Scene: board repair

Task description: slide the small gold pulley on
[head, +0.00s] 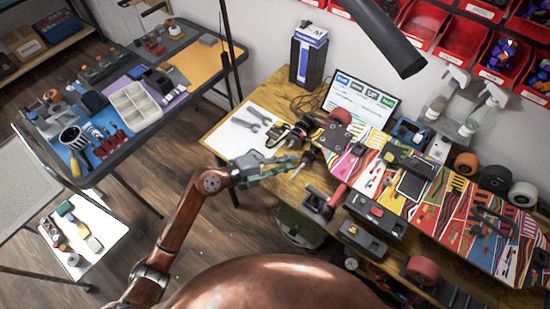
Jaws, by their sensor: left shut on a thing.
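My left gripper (297,164) reaches in over the wooden workbench (222,142), at the left end of the colorful skateboard deck (465,222). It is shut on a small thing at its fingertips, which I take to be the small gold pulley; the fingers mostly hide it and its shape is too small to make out. The fingertips are close to the dark truck and axle parts (307,150) at that end of the board. I cannot tell whether the held thing touches the axle. My right gripper is not in view.
A white sheet with wrenches (252,122) lies left of the board. A red-handled vise (325,203) stands at the bench's front edge. A monitor (361,100), spray bottles (486,108) and loose wheels (495,178) are behind. A dark cylinder (385,38) hangs overhead.

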